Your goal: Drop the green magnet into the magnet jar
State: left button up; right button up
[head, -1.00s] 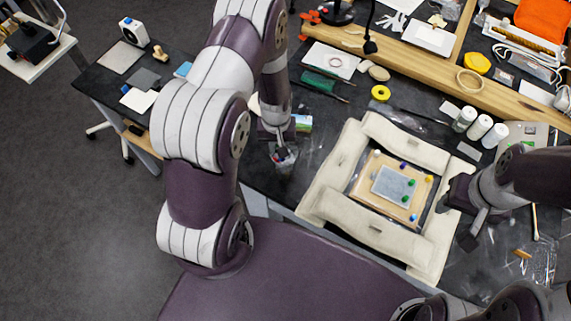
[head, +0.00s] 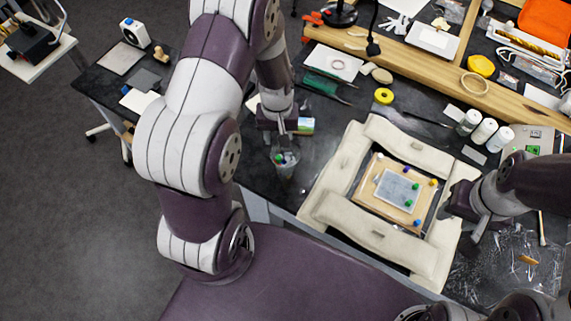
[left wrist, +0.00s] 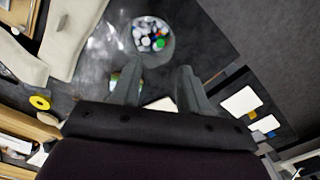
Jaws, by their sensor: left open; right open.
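The magnet jar (head: 286,171) is a small clear jar at the bench's front edge, left of the padded frame. In the left wrist view the jar (left wrist: 137,48) holds several white, red and blue pieces, with a green magnet (left wrist: 161,43) among them near the rim. That green piece also shows in the head view (head: 279,158). My left gripper (head: 284,142) is open and empty just behind the jar; its spread fingers (left wrist: 160,68) are apart from the green piece. My right gripper (head: 470,222) is open by the padded frame's right side. Green magnets (head: 409,203) also sit on the board.
The cream padded frame (head: 343,160) surrounds a wooden board (head: 375,203) with a grey sheet and coloured magnets. A green-handled tool (head: 325,84), yellow tape roll (head: 383,96) and white bottles (head: 485,131) lie behind. The bench between jar and frame is clear.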

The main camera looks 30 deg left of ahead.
pick_arm(q)
notch_tip(320, 180, up, 7)
jog(key=b, duration=0.1)
jog(key=shift+f, duration=0.15)
jog(key=shift+s, duration=0.1)
jog(key=s+d+f+m+t+b, duration=0.1)
jog(key=s+d+f+m+b, duration=0.1)
jog(key=s+d+m+b, duration=0.3)
jog(key=s+b, duration=0.2)
jog(key=s, duration=0.1)
jog(key=shift+s+f+b, duration=0.25)
jog(key=shift+s+b, duration=0.05)
jog(key=shift+s, duration=0.05)
jog(key=shift+s+d, duration=0.1)
jog(key=shift+d, duration=0.1)
